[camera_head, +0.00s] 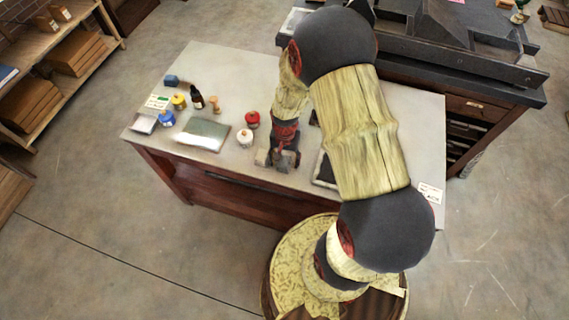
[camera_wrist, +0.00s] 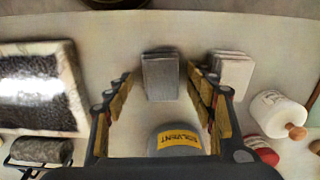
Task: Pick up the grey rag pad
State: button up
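The grey rag pad (camera_wrist: 160,77) is a dark grey, folded block lying on the pale tabletop in the upper middle of the wrist view. My gripper (camera_wrist: 160,86) is open, with one finger on each side of the pad in that view. I see no clear contact between the fingers and the pad. A paler, whitish pad (camera_wrist: 232,73) lies just right of it, beyond the right finger. In the head view my gripper (camera_head: 284,156) points down near the table's front edge and largely hides the grey pad.
A grey solvent can (camera_wrist: 180,140) stands close by, low between the fingers. A dark slab (camera_wrist: 40,90) and a roller (camera_wrist: 40,151) are at left. A white bottle (camera_wrist: 275,113) and a red-topped jar (camera_wrist: 264,156) are at right. The table (camera_head: 230,75) has bare room behind.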

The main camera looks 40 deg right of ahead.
aim_at(285, 160)
jog(key=shift+c, duration=1.2)
jog(key=c, duration=0.8)
jog(key=shift+c, duration=0.3)
jog(key=shift+r, duration=0.55)
notch_tip(285, 160, up, 2)
jog(key=shift+r+p, duration=0.2)
jog(key=shift+p, duration=0.3)
jog(key=s+a+r+p, duration=0.1)
jog(key=s+r, duration=0.3)
jog(key=s, duration=0.3)
jog(key=s+a+r+p, duration=0.1)
jog(key=s+r, duration=0.4)
jog(key=s, duration=0.1)
jog(key=shift+s+a+r+p, duration=0.15)
jog(key=shift+s+r+p, duration=0.15)
jog(key=shift+s+p, duration=0.1)
